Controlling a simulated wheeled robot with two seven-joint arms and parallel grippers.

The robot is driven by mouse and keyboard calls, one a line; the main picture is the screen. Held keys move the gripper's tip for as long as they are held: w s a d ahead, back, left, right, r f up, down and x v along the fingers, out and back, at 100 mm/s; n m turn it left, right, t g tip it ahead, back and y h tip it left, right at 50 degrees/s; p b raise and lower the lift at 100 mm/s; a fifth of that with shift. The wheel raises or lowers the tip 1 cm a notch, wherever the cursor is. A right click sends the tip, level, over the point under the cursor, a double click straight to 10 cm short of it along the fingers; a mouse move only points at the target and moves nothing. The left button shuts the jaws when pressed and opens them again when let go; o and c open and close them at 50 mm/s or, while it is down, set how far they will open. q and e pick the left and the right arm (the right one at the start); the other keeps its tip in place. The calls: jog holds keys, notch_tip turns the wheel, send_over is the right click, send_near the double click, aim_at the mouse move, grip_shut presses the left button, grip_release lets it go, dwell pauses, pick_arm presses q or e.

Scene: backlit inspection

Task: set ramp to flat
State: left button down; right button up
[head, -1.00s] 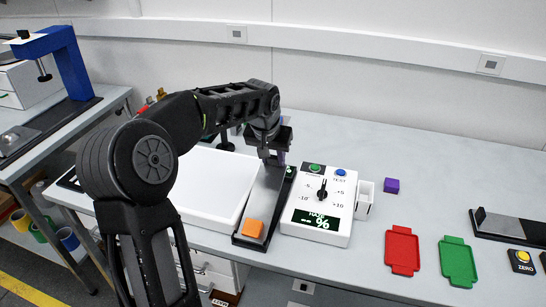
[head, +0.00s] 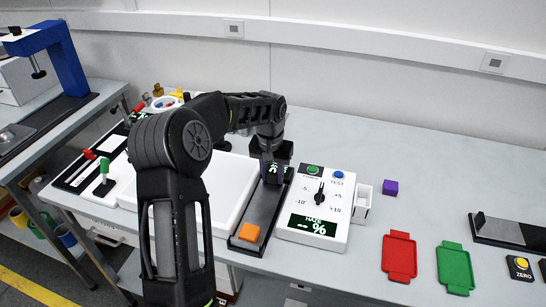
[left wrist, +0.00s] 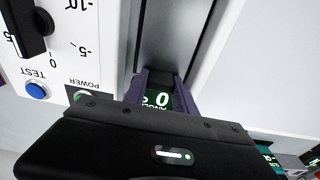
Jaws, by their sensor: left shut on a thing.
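The ramp (head: 262,210) is a dark grey strip in a black frame, with an orange block (head: 249,232) at its front end. Its plate looks flat or nearly so. My left gripper (head: 272,172) is down at the ramp's far end. In the left wrist view its purple fingers (left wrist: 168,95) are shut on the ramp's end, one on each side. An angle display (left wrist: 160,99) between them shows a 0; the rest of it is partly hidden. The exact contact is hidden by the gripper body. My right gripper is out of view.
A white control box (head: 317,208) with a black dial stands close on the right, beside a small white bin (head: 362,203). A white panel (head: 215,190) lies on the left.

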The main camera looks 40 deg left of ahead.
pick_arm(q)
jog(key=shift+f, duration=0.3)
jog(key=c, duration=1)
grip_release()
jog(key=shift+f, duration=0.15)
jog(key=shift+r, duration=0.6)
jog(key=r, duration=0.4)
jog(key=r+b, duration=0.1)
jog(key=r, duration=0.1)
jog(key=shift+s+d+r, duration=0.25)
jog(key=shift+s+r, duration=0.1)
jog(key=shift+r, duration=0.05)
jog(key=shift+s, duration=0.1)
